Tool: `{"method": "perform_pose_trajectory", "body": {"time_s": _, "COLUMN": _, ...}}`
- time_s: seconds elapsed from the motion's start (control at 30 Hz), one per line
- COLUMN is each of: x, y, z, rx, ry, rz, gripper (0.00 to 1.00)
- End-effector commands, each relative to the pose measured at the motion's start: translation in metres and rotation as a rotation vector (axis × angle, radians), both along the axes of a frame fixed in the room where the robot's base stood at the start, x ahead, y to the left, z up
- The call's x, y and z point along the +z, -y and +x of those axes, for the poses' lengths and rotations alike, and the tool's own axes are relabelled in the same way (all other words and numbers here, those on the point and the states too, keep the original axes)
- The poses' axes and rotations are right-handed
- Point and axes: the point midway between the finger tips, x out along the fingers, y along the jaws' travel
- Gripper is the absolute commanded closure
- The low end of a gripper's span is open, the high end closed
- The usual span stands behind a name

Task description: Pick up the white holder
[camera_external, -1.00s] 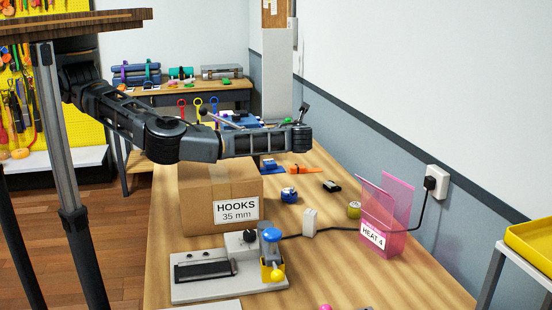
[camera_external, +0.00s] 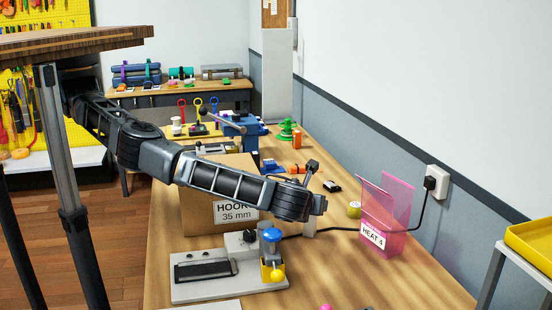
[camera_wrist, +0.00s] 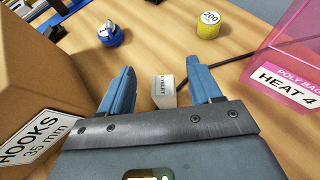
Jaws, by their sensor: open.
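The white holder (camera_wrist: 163,91) is a small pale block with a printed label. In the wrist view it appears between the two blue fingers of my gripper (camera_wrist: 160,70), a little nearer the right finger. The fingers are spread apart and I see no contact with it. In the external view my gripper (camera_external: 311,203) points down just above the holder (camera_external: 309,229). The arm's end hides most of the holder there, and only its lower part shows on the table.
The HOOKS box (camera_external: 200,212) stands close on the left. The pink HEAT 4 bag holder (camera_external: 385,215) is on the right. A sealing device (camera_external: 225,270) sits in front.

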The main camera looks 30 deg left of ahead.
Motion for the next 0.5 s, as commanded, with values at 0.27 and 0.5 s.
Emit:
{"method": "perform_pose_trajectory", "body": {"time_s": 0.27, "x": -0.034, "y": -0.003, "z": 0.013, "rx": 0.003, "ry": 0.000, "rz": 0.003, "gripper": 0.36}}
{"method": "perform_pose_trajectory", "body": {"time_s": 0.5, "x": -0.043, "y": -0.005, "z": 0.026, "rx": -0.001, "ry": 0.000, "rz": 0.002, "gripper": 0.36}}
